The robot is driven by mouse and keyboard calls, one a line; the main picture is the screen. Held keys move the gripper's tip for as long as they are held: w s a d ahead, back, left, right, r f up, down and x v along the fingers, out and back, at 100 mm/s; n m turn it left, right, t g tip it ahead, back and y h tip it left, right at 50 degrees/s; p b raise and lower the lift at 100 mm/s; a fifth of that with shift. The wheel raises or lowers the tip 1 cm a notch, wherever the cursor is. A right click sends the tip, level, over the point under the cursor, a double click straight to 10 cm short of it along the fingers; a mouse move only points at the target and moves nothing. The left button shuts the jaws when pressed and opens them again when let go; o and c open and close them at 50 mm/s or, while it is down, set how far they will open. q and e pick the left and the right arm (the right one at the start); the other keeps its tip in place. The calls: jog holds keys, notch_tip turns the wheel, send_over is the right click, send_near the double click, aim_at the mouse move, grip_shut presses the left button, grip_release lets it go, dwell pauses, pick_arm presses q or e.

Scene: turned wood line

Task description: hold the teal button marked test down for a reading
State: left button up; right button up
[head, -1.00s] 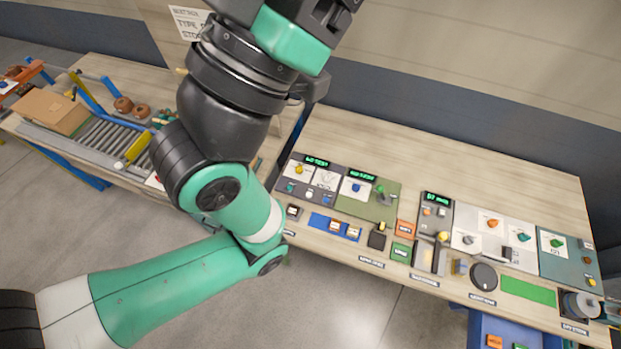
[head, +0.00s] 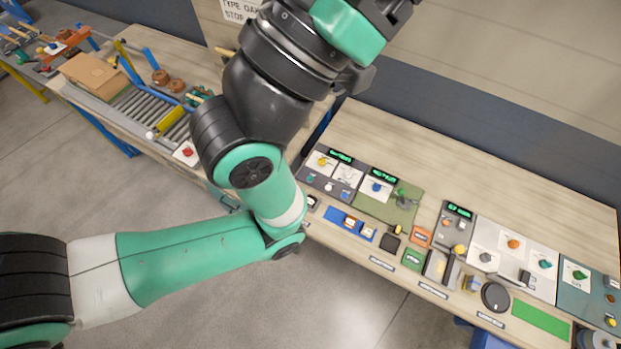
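Small teal buttons show in the head view on the control panels of the right-hand bench. One teal button (head: 545,264) is on the white panel (head: 500,263) at the right. A smaller teal one (head: 312,182) is on the grey panel at the left end. The markings are too small to read, so I cannot tell which says test. My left arm comes in from the lower left and rises past the top edge; its gripper fingers are out of frame. My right gripper is not in view. Nothing touches either teal button.
The bench top (head: 440,150) is clear behind the panels. Several green readouts are lit, one (head: 459,209) near mid-bench. A roller conveyor (head: 150,115) with a cardboard box (head: 92,75) stands at the left. My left arm hides part of the gap between the benches.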

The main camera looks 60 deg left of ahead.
pick_arm(q)
grip_shut()
dwell(1.5)
